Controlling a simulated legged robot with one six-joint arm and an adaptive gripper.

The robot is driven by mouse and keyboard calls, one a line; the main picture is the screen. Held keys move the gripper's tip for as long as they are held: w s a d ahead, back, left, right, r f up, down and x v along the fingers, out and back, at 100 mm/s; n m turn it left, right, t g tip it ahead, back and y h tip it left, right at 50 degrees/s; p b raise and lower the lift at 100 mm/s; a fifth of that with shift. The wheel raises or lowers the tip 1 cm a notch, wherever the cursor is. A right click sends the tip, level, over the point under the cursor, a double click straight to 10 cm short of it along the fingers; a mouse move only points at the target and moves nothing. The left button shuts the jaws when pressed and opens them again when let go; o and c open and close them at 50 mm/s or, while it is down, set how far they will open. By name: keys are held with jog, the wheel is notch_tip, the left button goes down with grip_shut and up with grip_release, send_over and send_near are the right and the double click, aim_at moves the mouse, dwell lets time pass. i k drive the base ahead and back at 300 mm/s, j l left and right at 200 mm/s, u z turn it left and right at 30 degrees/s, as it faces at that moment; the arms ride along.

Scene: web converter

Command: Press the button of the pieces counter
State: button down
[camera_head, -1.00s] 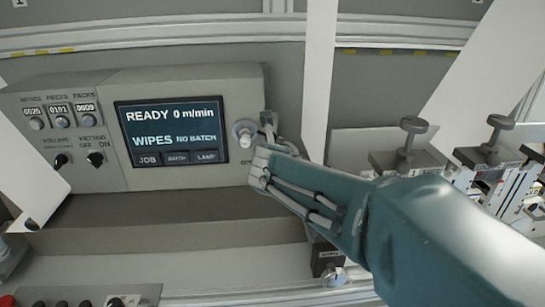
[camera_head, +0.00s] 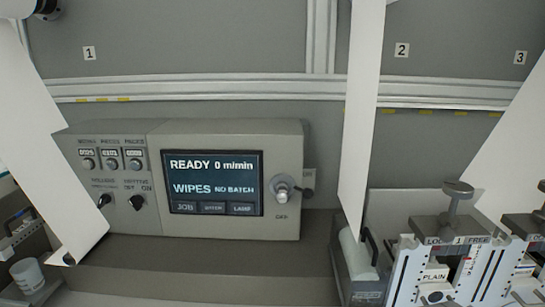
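The pieces counter (camera_head: 110,153) is the middle of three small counters at the upper left of the grey control console. Its round button (camera_head: 112,164) sits just below its number window. The digits are too small to read surely now. Similar counters stand on either side, metres (camera_head: 87,152) on the left and packs (camera_head: 134,153) on the right. My gripper is not in view, so its state and place are hidden.
The console screen (camera_head: 213,182) reads READY 0 m/min, WIPES NO BATCH. A round knob (camera_head: 282,188) is right of it, and two black selector knobs (camera_head: 136,202) sit below the counters. White web sheets (camera_head: 52,150) hang at left and right (camera_head: 361,110). Clamp units (camera_head: 455,250) stand lower right.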

aim_at(111, 165)
jog(key=u, duration=1.35)
